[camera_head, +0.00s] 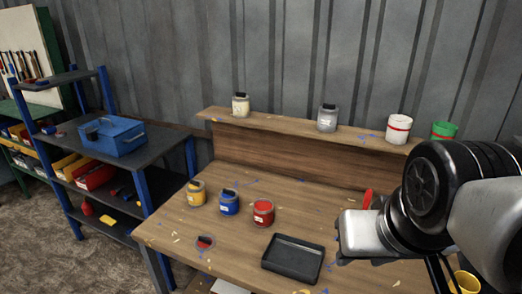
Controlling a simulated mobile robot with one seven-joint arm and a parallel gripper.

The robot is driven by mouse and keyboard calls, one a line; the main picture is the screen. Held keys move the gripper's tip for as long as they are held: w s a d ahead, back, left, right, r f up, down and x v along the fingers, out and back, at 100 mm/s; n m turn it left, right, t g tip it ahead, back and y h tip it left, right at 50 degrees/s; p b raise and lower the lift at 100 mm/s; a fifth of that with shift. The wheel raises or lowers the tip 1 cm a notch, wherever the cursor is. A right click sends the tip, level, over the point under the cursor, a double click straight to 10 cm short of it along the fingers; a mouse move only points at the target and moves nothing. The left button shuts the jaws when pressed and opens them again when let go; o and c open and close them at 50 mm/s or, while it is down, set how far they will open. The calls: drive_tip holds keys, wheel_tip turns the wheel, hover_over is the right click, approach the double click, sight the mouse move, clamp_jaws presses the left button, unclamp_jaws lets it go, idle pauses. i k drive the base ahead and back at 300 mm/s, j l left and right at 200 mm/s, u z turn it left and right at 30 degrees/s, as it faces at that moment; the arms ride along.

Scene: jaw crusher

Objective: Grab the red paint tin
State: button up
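The red paint tin (263,215) stands upright on the wooden workbench (190,250), with red paint showing at its open top and a pale label on its side. It is the rightmost of three tins in a row, beside the blue tin (229,204) and the yellow tin (196,194). My gripper (342,240) is at the right, over the bench and to the right of the red tin, apart from it. Its fingers are small and partly hidden, so their opening is unclear.
A black paint tray (293,258) lies in front and right of the red tin. Several tins stand on the raised back shelf (290,130). A yellow container (465,283) shows below my arm. A red object (367,198) shows behind my gripper.

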sight(263, 207)
drive_tip(key=j+u, duration=0.3)
drive_tip(key=i+j+z, duration=0.2)
drive_tip(key=j, duration=0.25)
drive_tip(key=i+j+z, duration=0.2)
drive_tip(key=j, duration=0.2)
drive_tip(key=i+j+z, duration=0.2)
drive_tip(key=j, duration=0.3)
drive_tip(key=j+z, duration=0.2)
drive_tip(key=j, duration=0.25)
drive_tip(key=j+z, duration=0.15)
drive_tip(key=j, duration=0.35)
